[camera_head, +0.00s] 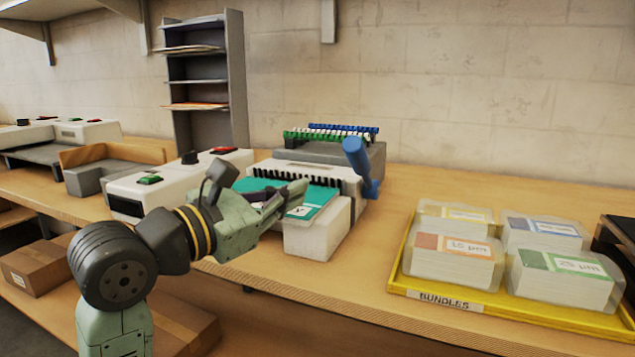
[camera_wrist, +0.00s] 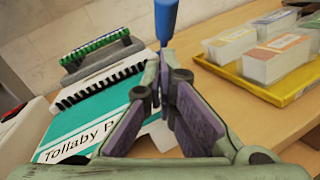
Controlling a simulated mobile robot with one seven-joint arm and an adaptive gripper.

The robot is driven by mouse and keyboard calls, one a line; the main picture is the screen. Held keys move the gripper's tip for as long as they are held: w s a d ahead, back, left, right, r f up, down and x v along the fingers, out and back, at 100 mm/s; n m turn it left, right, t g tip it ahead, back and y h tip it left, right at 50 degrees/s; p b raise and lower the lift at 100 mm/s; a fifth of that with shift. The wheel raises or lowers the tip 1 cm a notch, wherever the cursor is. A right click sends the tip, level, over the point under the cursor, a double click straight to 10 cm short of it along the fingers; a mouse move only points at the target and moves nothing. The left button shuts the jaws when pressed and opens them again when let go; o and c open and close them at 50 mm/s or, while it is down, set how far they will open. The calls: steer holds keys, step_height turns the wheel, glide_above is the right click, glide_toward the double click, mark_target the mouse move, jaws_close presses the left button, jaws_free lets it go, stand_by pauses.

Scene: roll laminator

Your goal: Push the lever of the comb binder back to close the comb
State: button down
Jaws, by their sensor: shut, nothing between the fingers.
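The comb binder (camera_head: 317,233) is a white machine on the bench with a row of black comb teeth (camera_head: 285,181). A teal booklet (camera_head: 318,199) lies on it; in the wrist view the booklet (camera_wrist: 95,121) shows the partly hidden title "Tollaby". The blue lever (camera_head: 357,165) rises at the binder's right side, tilted; in the wrist view the lever (camera_wrist: 166,18) stands beyond the fingertips. My gripper (camera_head: 301,186) is shut and empty, over the booklet and to the left of the lever. In the wrist view my gripper (camera_wrist: 164,62) hides the lever's lower part.
A yellow tray labelled "BUNDLES" (camera_head: 440,303) with several pouch packs stands at the right. Behind the binder is a grey rack (camera_head: 362,157) of green and blue combs. A white laminator (camera_head: 130,188) stands at the left. Bare bench lies between binder and tray.

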steer(key=p+x, duration=0.1)
steer(key=x, duration=0.8)
steer(key=shift+w+d+p, duration=0.2)
steer(key=shift+p, duration=0.1)
steer(key=shift+w+d+r+g+y+p, duration=0.1)
steer(key=shift+w+r+g+y+p, duration=0.15)
steer(key=shift+r+p, duration=0.45)
steer(key=shift+w+r+g+y+p, duration=0.2)
steer(key=shift+r+p, duration=0.25)
steer(key=shift+p, duration=0.5)
steer(key=w+d+r+g+y+p, duration=0.1)
steer(key=w+d+r+g+p, duration=0.1)
steer(key=w, duration=0.4)
steer(key=w+d+r+n+g+y+p, duration=0.1)
steer(key=w+d+r+p, duration=0.1)
steer(key=w+r+p, duration=0.3)
steer(key=shift+w+d+r+n+g+p, duration=0.3)
steer(key=shift+w+p, duration=0.35)
steer(key=shift+w, duration=0.65)
steer(key=shift+a+r, duration=0.1)
steer(key=shift+r, duration=0.05)
